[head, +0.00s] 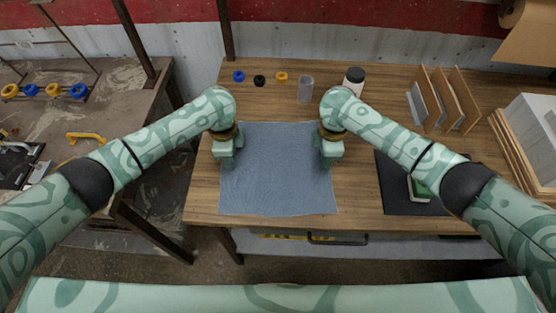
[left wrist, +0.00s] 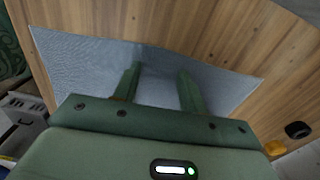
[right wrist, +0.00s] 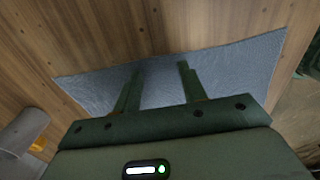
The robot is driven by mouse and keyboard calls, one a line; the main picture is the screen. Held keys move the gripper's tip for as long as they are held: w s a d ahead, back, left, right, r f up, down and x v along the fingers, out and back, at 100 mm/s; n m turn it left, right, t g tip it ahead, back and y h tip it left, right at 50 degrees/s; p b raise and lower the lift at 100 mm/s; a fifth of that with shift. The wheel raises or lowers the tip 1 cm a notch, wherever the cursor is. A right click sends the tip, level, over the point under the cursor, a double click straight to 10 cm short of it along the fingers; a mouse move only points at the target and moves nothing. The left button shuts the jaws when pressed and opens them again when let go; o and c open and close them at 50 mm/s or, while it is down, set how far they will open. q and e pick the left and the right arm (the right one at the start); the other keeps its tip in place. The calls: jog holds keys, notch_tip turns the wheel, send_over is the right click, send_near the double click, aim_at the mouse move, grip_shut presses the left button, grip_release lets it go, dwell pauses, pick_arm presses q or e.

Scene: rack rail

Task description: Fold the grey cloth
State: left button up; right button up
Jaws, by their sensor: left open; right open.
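The grey cloth (head: 276,180) lies flat and spread out on the wooden table, a blue-grey rectangle near the table's front edge. My left gripper (head: 228,166) is over the cloth's left side, and my right gripper (head: 328,164) is over its right side. In the left wrist view the two fingers (left wrist: 160,78) are apart with cloth (left wrist: 80,60) below and between them. In the right wrist view the fingers (right wrist: 160,75) are also apart above the cloth (right wrist: 235,70). Both grippers are open and empty. The arms hide parts of the cloth's side edges.
Blue, black and yellow rings (head: 260,80), a grey cup (head: 306,89) and a white jar with a black lid (head: 353,80) stand behind the cloth. A dark mat (head: 400,193) lies to the right. A wooden rack (head: 448,100) stands at the back right.

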pick_arm(q)
jog(key=shift+s, duration=0.1)
pick_arm(e)
jog(key=shift+s, duration=0.1)
pick_arm(q)
jog(key=shift+f, duration=0.15)
pick_arm(e)
jog(key=shift+f, duration=0.15)
pick_arm(q)
grip_shut()
pick_arm(e)
grip_shut()
